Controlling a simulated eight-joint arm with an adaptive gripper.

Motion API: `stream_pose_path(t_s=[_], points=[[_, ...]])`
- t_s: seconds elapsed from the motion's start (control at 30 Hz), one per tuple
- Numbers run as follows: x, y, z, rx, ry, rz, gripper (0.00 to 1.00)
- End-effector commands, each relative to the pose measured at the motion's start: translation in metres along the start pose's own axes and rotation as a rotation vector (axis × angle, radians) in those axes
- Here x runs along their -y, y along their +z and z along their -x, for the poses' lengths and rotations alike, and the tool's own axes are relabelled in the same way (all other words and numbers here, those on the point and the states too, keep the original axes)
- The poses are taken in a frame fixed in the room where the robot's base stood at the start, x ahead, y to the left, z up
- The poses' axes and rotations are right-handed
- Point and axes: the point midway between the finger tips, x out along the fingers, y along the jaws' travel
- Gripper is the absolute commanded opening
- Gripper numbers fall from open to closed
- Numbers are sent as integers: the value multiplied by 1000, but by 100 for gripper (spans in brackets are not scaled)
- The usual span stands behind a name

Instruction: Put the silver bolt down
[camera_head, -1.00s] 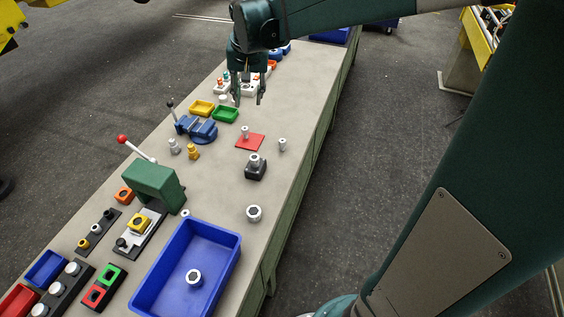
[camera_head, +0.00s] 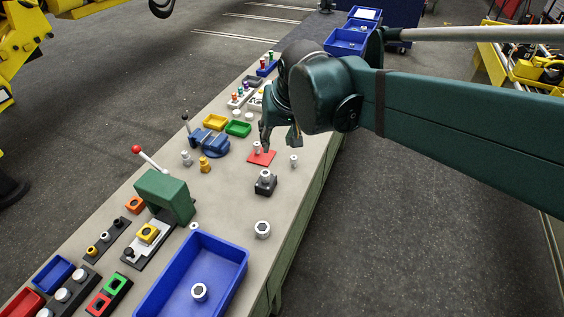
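Several silver bolt-like parts stand on the bench, and I cannot tell which one the task means. One silver bolt (camera_head: 257,147) stands upright on a red plate (camera_head: 263,158). Another silver bolt (camera_head: 293,160) stands on the bare bench just right of the plate. A third silver part (camera_head: 266,175) sits on a black block (camera_head: 265,187). My gripper (camera_head: 281,140) is above the bench by the red plate, its fingers spread apart. I see nothing between the fingers. The hand hides the bench behind it.
A blue vise (camera_head: 210,144), a silver part (camera_head: 186,158) and a brass part (camera_head: 204,165) are left of the plate. A green press (camera_head: 165,195) and a large blue bin (camera_head: 235,267) are nearer. Yellow and green trays (camera_head: 238,129) lie behind the vise.

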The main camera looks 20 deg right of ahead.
Motion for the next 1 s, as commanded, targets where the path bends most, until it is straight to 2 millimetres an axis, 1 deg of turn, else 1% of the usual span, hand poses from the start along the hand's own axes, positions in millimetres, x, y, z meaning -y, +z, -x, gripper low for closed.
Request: stream_pose_path(t_s=[0.03,0.3,0.6,0.8,1.0], points=[[-1,10,3,-9,-2,12,33],[-7,52,15,-62,-12,79,33],[-14,99,20,-120,-20,152,33],[-17,119,19,-148,-22,187,33],[-18,127,19,-159,-22,200,33]])
